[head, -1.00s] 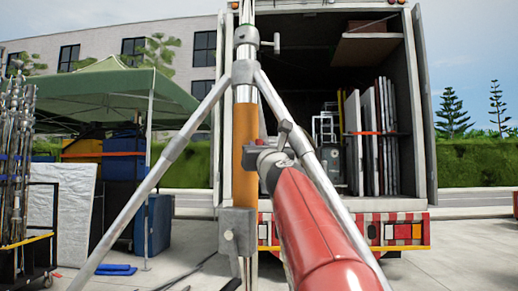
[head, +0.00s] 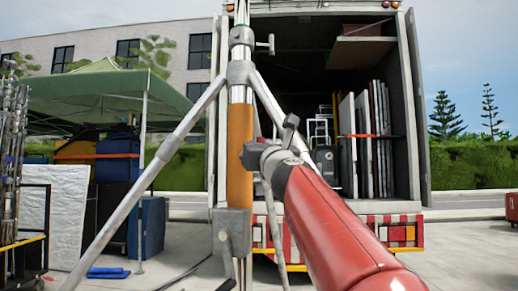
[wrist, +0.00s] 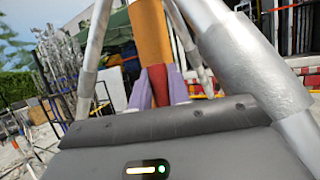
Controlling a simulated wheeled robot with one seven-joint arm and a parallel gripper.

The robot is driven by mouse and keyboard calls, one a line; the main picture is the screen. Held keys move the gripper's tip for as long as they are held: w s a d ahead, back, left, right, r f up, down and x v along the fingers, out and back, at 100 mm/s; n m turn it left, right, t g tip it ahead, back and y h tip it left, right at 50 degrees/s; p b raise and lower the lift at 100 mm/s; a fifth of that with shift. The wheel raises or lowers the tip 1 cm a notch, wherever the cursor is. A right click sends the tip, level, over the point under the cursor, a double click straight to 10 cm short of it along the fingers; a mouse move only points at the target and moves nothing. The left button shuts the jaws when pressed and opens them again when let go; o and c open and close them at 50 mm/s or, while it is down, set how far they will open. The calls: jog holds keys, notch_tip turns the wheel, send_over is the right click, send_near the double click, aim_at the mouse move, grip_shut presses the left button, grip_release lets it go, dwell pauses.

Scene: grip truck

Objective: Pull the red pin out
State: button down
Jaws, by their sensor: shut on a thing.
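A silver tripod stand rises in the middle of the head view, with an orange section (head: 240,150) on its column and a grey block (head: 232,232) below that. My red arm reaches up from the lower right, and my gripper (head: 252,156) is at the orange section's right side. In the wrist view, my gripper (wrist: 158,92) shows purple fingers shut on a red piece, the red pin (wrist: 157,78), in front of the orange section. The pin's far end is hidden, so I cannot tell how deep it sits.
A tripod leg (head: 150,175) slants down to the left, and another passes behind my arm. An open truck (head: 418,120) with upright panels stands behind. A green canopy (head: 90,95) and a rack of stands (head: 12,165) are at left. Open pavement lies around.

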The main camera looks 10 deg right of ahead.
jog(key=c, duration=1.3)
grip_release()
jog(key=shift+s, duration=0.15)
jog(key=b+v, duration=0.2)
jog(key=v, duration=0.5)
jog(key=shift+s+f+b, duration=0.15)
jog(key=shift+s+b, duration=0.2)
